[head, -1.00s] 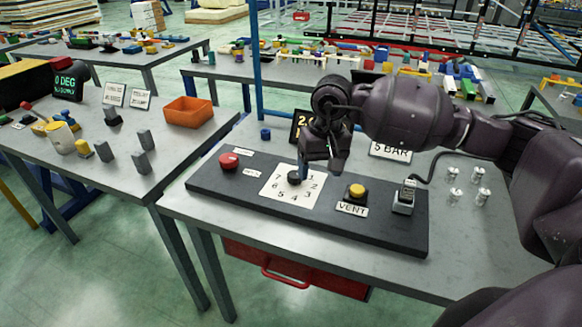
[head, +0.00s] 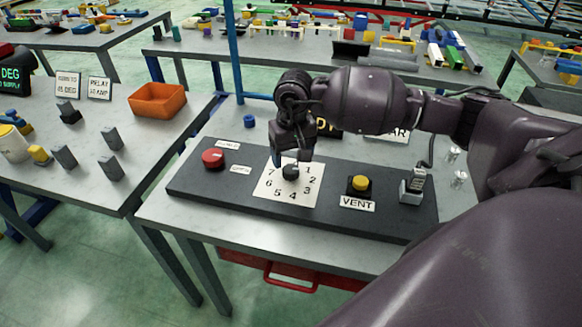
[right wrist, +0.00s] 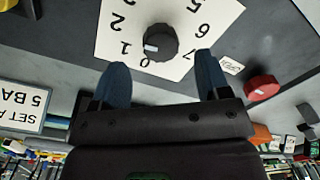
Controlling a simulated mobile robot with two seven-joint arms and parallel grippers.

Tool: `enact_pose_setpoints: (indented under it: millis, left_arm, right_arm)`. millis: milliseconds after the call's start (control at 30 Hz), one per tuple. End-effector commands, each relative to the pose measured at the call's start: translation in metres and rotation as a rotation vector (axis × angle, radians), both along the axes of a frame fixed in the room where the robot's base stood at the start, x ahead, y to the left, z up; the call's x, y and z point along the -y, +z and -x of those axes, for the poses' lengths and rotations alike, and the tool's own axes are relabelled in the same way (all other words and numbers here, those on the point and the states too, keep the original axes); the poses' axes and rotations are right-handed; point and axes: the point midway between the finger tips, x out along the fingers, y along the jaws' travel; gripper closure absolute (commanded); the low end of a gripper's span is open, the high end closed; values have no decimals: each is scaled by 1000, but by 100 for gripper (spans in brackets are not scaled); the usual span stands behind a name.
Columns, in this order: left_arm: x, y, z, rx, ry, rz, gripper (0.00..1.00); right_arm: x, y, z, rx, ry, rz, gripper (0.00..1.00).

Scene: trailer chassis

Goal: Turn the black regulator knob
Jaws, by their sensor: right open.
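The black regulator knob (head: 290,171) sits in the middle of a white numbered dial plate (head: 272,192) on the dark panel. In the right wrist view the knob (right wrist: 160,42) stands upside down, with a light mark on its side near the 0 and 1. My right gripper (head: 291,160) is above the knob at its far edge in the head view. Its two blue fingers (right wrist: 163,75) are spread in the right wrist view, with the knob just beyond the gap between their tips. No contact shows. My left gripper is not in view.
On the dark panel (head: 228,205) are a red button (head: 213,158) to the left, a yellow VENT button (head: 360,185) and a grey switch (head: 412,186) to the right. Signs partly hidden by my arm stand behind. An orange bin (head: 157,99) is on the left table.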

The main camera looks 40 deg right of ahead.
Motion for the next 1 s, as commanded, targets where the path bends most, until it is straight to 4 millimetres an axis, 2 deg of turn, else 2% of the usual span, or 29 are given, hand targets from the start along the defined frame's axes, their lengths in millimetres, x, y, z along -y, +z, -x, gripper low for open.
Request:
enact_pose_setpoints:
  millis: [100, 300, 700, 767, 1000]
  left_arm:
    - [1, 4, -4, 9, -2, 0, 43]
    - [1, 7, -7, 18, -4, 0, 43]
    - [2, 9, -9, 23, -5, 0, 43]
    - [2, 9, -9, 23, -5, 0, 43]
    - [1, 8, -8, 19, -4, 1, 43]
  right_arm:
    - [-1, -19, 0, -3, 0, -2, 31]
    - [-1, -39, 0, -1, -1, -1, 31]
    - [-1, -46, 0, 0, 0, 0, 31]
    - [-1, -46, 0, 0, 0, 0, 37]
    - [-1, -46, 0, 0, 0, 0, 73]
